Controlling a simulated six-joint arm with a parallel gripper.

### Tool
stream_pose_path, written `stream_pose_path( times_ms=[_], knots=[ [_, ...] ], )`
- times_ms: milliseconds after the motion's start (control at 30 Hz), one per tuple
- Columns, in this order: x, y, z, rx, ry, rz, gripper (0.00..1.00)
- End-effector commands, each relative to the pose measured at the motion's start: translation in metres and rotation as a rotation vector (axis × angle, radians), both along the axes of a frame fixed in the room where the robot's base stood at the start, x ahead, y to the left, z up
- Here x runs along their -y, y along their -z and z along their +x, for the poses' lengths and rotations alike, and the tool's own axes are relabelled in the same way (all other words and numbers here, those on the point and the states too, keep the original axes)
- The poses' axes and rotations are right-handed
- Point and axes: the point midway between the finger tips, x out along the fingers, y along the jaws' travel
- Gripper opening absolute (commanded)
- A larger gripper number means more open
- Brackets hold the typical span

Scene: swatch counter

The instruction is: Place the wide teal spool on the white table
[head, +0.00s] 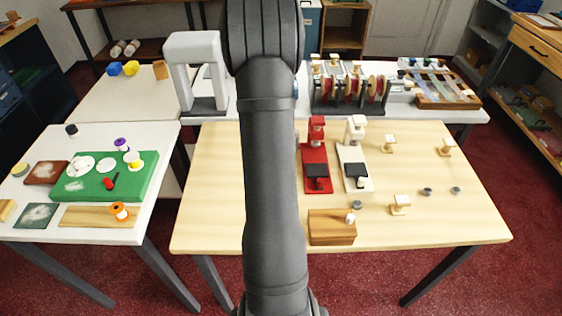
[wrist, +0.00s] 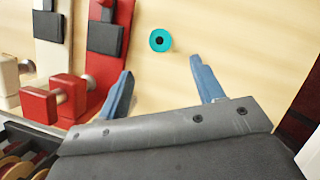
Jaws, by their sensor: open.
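The teal spool (wrist: 160,41) lies on the light wooden surface in the wrist view, seen as a teal disc with a dark centre hole. My gripper (wrist: 162,66) is open with two blue fingers; the spool shows just beyond the gap between the fingertips, with nothing between them. I cannot tell the height of the fingers above it. In the head view my arm hides the spool and the gripper. A white table (head: 100,136) stands at the left of the head view, carrying a green board (head: 135,184) with several spools and white discs.
A red device (head: 316,155) and a white device (head: 354,160) stand on the wooden table (head: 440,215), and also show left of my gripper in the wrist view. A wooden block (head: 331,230) is near the front edge. A rack of reels (head: 350,90) stands behind.

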Motion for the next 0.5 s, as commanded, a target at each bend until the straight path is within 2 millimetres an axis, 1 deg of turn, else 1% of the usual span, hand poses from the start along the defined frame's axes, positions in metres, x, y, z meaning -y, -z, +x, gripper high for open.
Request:
stream_pose_path(
  times_ms=[333, 433, 500],
  knots=[
    [0.0002, 0.0, -0.0005, 0.003, 0.008, -0.002, 0.61],
    [0.0014, -0.003, -0.002, 0.026, 0.072, -0.017, 0.61],
    [0.0027, -0.0067, -0.0036, 0.061, 0.163, -0.034, 0.61]
  ],
)
